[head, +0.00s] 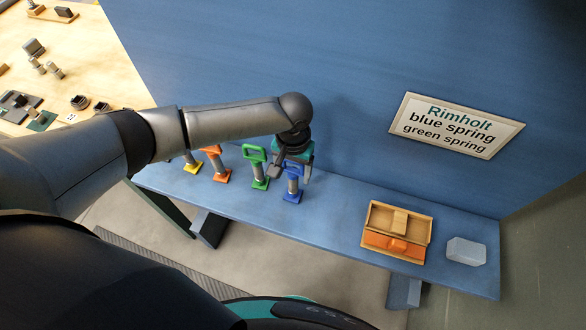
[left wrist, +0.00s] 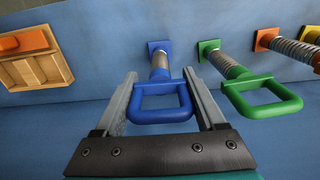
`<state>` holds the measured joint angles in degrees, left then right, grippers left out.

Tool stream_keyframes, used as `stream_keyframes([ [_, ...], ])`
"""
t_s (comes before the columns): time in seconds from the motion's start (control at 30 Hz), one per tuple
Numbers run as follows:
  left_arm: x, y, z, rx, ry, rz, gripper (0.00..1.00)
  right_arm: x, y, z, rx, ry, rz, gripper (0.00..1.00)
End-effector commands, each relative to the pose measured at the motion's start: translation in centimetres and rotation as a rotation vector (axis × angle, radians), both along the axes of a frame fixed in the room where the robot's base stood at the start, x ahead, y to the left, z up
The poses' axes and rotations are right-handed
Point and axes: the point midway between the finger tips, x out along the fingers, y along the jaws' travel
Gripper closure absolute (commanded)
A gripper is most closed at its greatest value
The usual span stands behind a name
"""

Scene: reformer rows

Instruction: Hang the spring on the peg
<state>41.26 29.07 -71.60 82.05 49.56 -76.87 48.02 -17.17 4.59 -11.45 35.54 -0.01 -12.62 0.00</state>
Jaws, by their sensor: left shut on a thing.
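The blue spring (head: 292,186) has a square blue foot, a metal coil and a blue loop handle. It stands at the right end of a row of springs on the blue bench, its foot at or very near the bench top. My left gripper (head: 290,172) is over it. In the left wrist view, the fingers of my left gripper (left wrist: 161,97) are on both sides of the blue handle (left wrist: 160,116), shut on it. The green spring (head: 260,168) stands just to its left. No peg can be made out. My right gripper is not in view.
Orange (head: 217,164) and yellow (head: 191,162) springs stand further left. A wooden box (head: 424,234) with an orange part and a pale block (head: 466,251) sit at the bench's right. A sign (head: 456,125) reads "Rimholt blue spring green spring". Bare bench lies between blue spring and box.

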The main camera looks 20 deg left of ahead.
Motion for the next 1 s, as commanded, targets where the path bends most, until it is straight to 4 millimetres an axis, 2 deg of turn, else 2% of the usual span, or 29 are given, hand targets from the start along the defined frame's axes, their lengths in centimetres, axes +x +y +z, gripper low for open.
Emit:
stream_keyframes([
  [0.13, 0.0, 0.0, -0.4, 0.0, 0.0, 0.001, 1.0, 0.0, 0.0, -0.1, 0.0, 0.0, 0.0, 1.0],
  [0.17, 0.0, 0.0, -0.4, 0.0, 0.0, 0.001, 0.27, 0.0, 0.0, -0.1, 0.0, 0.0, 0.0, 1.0],
  [0.4, 0.0, 0.0, -0.4, 0.0, 0.0, 0.001, 0.0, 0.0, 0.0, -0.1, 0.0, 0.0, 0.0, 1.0],
  [0.67, 0.0, 0.0, -0.4, 0.0, -0.001, 0.001, 0.0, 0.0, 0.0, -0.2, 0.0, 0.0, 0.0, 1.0],
  [0.87, 0.1, 0.0, -0.6, 0.001, -0.003, 0.0, 0.0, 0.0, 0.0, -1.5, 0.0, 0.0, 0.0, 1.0],
  [1.0, 0.1, 0.0, 2.5, -0.003, -0.003, -0.001, 0.0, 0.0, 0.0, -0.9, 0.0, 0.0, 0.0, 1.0],
])
